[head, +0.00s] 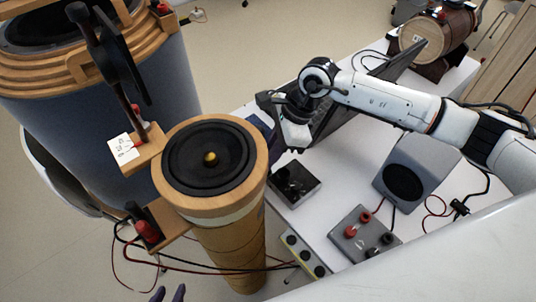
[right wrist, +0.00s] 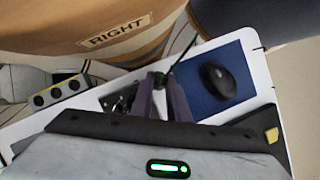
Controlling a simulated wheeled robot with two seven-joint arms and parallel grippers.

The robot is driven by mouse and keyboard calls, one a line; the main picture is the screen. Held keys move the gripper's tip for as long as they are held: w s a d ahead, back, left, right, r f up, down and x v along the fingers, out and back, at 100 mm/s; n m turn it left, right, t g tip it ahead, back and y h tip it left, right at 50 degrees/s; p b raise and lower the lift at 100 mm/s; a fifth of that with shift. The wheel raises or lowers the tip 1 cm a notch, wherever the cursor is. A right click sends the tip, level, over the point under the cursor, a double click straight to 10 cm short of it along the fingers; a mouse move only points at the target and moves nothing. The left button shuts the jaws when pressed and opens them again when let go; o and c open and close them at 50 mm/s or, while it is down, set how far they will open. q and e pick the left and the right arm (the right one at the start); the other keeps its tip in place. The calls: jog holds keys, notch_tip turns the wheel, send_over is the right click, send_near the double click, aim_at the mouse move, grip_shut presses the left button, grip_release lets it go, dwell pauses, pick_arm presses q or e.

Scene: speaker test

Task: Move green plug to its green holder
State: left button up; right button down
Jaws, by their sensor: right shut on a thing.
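A small green plug (right wrist: 158,79) is between the purple fingertips of my right gripper (right wrist: 160,88) in the right wrist view, with a dark cable by it. The gripper is shut on it, above the white table. In the head view, the right gripper is at the end of the white arm, near the black laptop, and its fingertips and the plug are hidden. My left gripper (head: 169,294) shows only as two purple fingertips at the bottom edge of the head view, apart and empty. I cannot make out a green holder.
A tall wooden speaker (head: 225,235) stands left of the white table (head: 315,215). A black box (head: 310,181), a grey terminal box (head: 350,238), a pale strip with several dark holes (head: 292,240) and a small grey speaker (head: 425,165) are close together. Loose cables cross the lower area.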

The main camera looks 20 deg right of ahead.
jog(key=shift+f+b, duration=1.05)
jog(key=shift+f, duration=0.2)
dwell(0.3)
